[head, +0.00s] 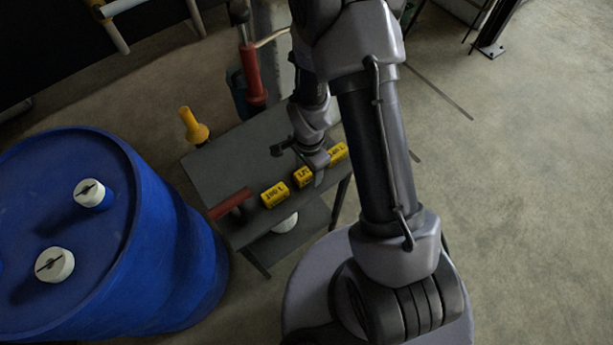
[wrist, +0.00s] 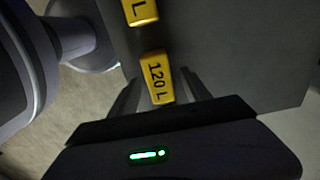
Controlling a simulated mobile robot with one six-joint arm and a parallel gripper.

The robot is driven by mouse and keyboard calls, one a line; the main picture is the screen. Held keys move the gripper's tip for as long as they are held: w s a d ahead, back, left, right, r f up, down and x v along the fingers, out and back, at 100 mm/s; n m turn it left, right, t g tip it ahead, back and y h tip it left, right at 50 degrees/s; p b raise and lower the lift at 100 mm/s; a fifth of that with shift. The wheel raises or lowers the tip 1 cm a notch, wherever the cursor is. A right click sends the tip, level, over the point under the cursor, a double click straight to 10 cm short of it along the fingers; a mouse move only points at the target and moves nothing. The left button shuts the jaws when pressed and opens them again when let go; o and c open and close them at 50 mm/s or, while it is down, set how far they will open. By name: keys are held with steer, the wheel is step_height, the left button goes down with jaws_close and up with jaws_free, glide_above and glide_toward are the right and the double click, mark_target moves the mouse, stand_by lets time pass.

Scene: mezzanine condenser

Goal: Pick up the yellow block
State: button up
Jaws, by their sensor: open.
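Three yellow blocks with black lettering lie in a row along the front of a dark grey table (head: 217,160): a left block (head: 274,194), a middle block (head: 302,177) partly behind my gripper, and a right block (head: 338,152). My gripper (head: 300,164) is over the table by the middle block. In the wrist view, my gripper (wrist: 159,76) is open. A second yellow block (wrist: 142,11) is cut off at the top edge.
A large blue drum (head: 160,240) with white caps stands close by at left. A red-bodied tool (head: 252,75) stands behind. Floor at right is open.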

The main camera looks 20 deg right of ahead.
jaws_close()
steer(key=shift+r, duration=0.1)
